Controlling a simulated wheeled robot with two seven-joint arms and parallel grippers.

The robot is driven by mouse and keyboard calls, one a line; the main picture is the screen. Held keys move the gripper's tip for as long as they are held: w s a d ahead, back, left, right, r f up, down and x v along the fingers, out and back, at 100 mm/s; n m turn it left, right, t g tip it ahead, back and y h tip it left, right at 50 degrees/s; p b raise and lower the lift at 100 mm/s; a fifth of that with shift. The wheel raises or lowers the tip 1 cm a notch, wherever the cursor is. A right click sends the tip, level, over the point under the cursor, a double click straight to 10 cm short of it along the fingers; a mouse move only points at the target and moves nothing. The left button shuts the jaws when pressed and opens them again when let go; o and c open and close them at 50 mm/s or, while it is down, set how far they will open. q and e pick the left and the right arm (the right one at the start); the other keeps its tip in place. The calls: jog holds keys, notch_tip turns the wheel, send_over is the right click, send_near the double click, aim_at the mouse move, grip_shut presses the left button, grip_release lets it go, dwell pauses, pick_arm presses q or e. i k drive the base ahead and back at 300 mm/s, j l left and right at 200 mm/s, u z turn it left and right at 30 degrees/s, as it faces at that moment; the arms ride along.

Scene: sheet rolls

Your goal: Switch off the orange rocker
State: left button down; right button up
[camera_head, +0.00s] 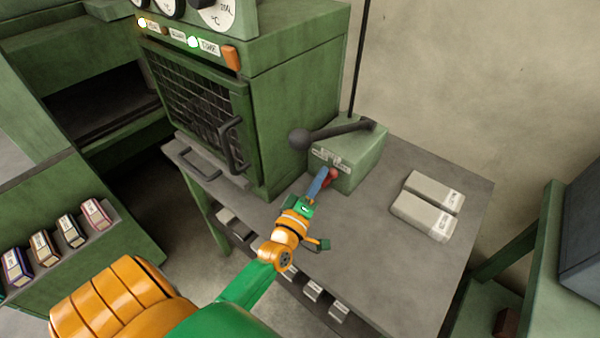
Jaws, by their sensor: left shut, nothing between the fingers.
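The orange rocker (231,58) sits at the right end of the front panel of the green oven (295,85). A lit green lamp (193,41) and a white label (209,47) are just left of it. Whether the rocker is tipped on or off is too small to tell. My right gripper is not in view.
A dark ball-ended lever (335,133) sticks out from the green box. The oven door has a dark handle (232,145). Two pale wrapped blocks (428,203) lie on the grey table (375,265). Small labelled boxes stand on a shelf at left. The table's front middle is clear.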

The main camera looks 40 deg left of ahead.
aim_at(230, 52)
jog(key=k+l, duration=0.1)
jog(key=k, duration=0.75)
